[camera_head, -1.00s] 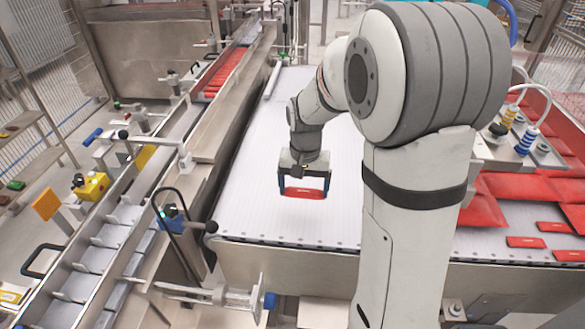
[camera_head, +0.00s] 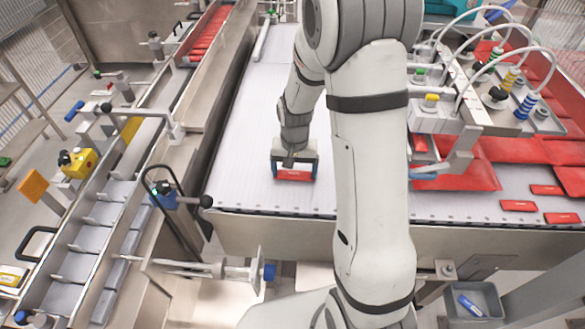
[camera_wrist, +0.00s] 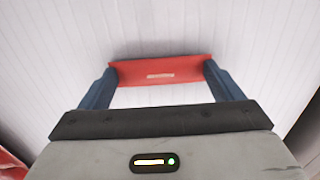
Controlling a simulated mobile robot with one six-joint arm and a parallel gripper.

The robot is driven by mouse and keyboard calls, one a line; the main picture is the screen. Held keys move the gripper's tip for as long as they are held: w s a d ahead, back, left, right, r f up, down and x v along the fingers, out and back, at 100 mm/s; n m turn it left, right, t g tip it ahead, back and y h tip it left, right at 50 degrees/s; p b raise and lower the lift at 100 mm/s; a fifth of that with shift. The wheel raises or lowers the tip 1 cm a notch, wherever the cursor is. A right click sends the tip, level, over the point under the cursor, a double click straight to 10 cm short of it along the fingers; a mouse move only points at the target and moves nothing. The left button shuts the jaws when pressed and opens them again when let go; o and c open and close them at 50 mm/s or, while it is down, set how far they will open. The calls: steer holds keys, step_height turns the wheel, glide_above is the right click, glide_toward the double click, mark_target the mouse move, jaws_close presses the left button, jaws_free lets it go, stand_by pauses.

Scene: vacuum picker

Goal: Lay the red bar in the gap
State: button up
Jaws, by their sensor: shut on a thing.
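The red bar (camera_head: 293,175) is held crosswise between the two blue fingers of my gripper (camera_head: 293,170), over the white belt (camera_head: 245,140). In the wrist view the same bar (camera_wrist: 160,71) spans between both fingertips, its pale label facing the camera. I cannot tell whether it touches the belt or hangs just above it. A row of similar red bars (camera_head: 208,42) lies in a metal channel at the upper left. I cannot make out a clear gap in that row.
A vacuum picker (camera_head: 500,97) with hoses stands at the right, over red packs (camera_head: 510,150). Several loose red bars (camera_head: 518,206) lie at the belt's right front. A channel with dividers (camera_head: 85,265) runs along the left. A grey bin (camera_head: 472,300) holds a blue item. The belt's left part is clear.

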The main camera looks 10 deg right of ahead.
steer(key=shift+f+b, duration=0.2)
steer(key=shift+b, duration=0.1)
steer(key=o, duration=0.8)
steer(key=shift+r, duration=0.1)
steer(key=shift+r, duration=0.1)
